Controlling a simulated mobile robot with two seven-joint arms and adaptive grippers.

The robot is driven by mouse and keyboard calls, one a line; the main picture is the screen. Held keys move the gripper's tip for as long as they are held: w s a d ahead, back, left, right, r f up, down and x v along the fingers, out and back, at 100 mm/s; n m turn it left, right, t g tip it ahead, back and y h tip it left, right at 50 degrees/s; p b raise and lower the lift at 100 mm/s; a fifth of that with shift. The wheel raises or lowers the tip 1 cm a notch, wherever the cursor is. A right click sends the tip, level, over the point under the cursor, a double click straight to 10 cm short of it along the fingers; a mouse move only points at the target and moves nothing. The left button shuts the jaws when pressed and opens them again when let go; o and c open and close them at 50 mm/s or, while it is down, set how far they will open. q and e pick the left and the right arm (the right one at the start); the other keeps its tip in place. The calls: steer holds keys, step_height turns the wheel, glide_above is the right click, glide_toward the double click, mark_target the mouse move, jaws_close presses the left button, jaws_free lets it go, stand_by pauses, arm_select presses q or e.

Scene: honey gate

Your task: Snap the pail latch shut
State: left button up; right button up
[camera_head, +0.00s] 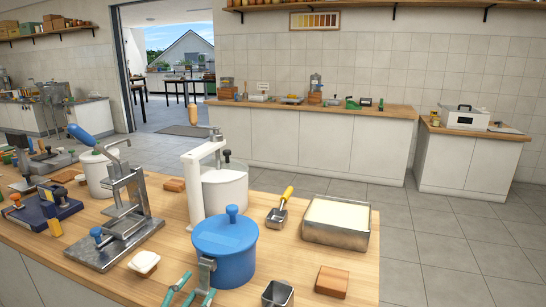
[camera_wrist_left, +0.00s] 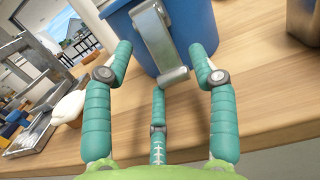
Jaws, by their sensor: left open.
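The blue pail (camera_head: 224,262) stands on the wooden workbench with its blue knobbed lid on. Its metal latch (camera_head: 206,266) is on the side facing me. In the left wrist view, the latch (camera_wrist_left: 155,35) is a grey strap with a crossbar at its lower end, in front of the blue pail wall (camera_wrist_left: 195,25). I cannot tell how far it stands off the wall. My left gripper (camera_head: 197,285) is open and empty, with teal fingers. In the wrist view, the gripper (camera_wrist_left: 161,60) has fingertips on either side of the latch and a third finger below it. My right gripper is not in view.
A white press (camera_head: 194,190) and white pot (camera_head: 225,190) stand behind the pail. A metal lever stand (camera_head: 125,215) is to the left. A tray (camera_head: 337,222), a yellow-handled scoop (camera_head: 280,210), a wooden block (camera_head: 332,281) and a metal cup (camera_head: 277,294) are to the right.

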arm_select(q)
steer(key=v, duration=0.1)
steer(key=b+v, duration=0.1)
steer(key=v, duration=0.3)
steer(key=shift+s+f, duration=0.1)
steer(key=shift+f, duration=0.2)
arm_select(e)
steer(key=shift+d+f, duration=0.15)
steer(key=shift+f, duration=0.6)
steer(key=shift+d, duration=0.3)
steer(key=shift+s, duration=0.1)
